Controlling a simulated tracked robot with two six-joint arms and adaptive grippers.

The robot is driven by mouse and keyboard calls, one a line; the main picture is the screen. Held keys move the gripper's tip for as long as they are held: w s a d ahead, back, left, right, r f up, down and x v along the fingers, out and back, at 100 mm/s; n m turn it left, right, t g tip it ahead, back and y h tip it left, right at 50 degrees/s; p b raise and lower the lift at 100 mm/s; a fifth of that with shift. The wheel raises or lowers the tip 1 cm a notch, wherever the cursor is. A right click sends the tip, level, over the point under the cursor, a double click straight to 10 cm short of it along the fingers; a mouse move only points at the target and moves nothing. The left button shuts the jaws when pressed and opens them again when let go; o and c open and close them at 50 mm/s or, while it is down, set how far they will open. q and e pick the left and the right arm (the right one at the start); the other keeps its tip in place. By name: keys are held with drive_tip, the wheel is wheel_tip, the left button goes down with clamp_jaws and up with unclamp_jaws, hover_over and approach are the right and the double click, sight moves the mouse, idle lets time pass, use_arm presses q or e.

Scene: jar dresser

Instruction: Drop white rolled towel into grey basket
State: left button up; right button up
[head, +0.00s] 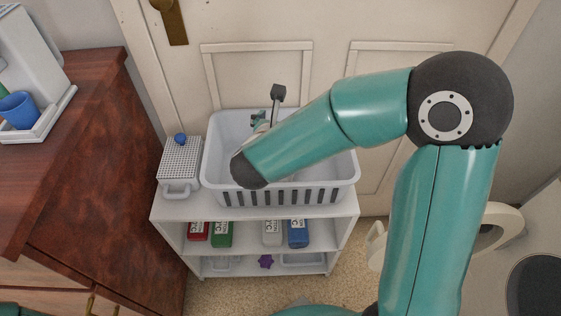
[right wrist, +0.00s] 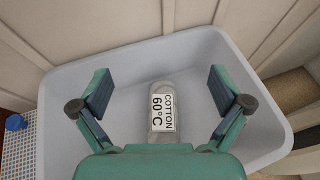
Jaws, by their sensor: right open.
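The pale grey basket (head: 340,180) stands on top of a white shelf unit, and its inside fills much of the right wrist view (right wrist: 62,110). A white to light grey rolled towel (right wrist: 161,112) with a "COTTON 60°C" label lies in the basket in the right wrist view. In the head view my arm hides it. My right gripper (right wrist: 160,92) is open over the basket, with one finger on each side of the towel and clear gaps to both. In the head view its fingers (head: 268,108) show only partly behind my wrist. My left gripper is not in view.
Red (head: 198,231), green (head: 222,233), whitish (head: 272,233) and blue (head: 298,232) labelled items sit on the shelf below. A grid-patterned box (head: 181,160) stands left of the basket. A wooden dresser (head: 95,170) is at left, a door behind.

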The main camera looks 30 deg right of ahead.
drive_tip(key=v, duration=1.2)
